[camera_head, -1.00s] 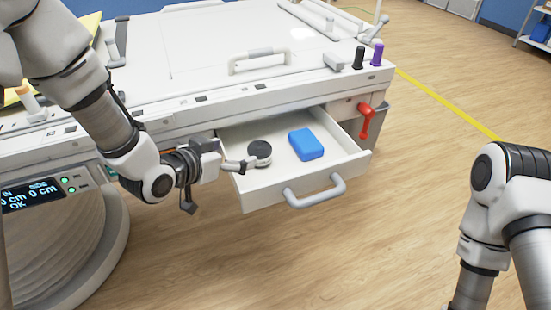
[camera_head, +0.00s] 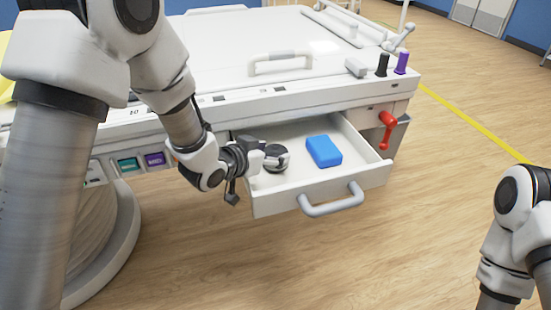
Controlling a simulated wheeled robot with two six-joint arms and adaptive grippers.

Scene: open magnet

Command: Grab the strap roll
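The strap roll (camera_head: 277,152), a small dark round roll with a lighter side, sits in the open white drawer (camera_head: 283,203), toward its left side. My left gripper (camera_head: 270,160) reaches in over the drawer's left wall and is right at the roll, overlapping its left and near side. The fingers are small and partly merge with the roll, so I cannot tell whether they are closed on it or only beside it. My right arm shows at the right edge, but its gripper is out of view.
A blue block (camera_head: 324,151) lies in the drawer right of the roll. The drawer has a grey front handle (camera_head: 332,200). A red lever (camera_head: 387,128) hangs on the bench to the right. Black and purple knobs (camera_head: 402,62) stand on the bench top. The floor in front is clear.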

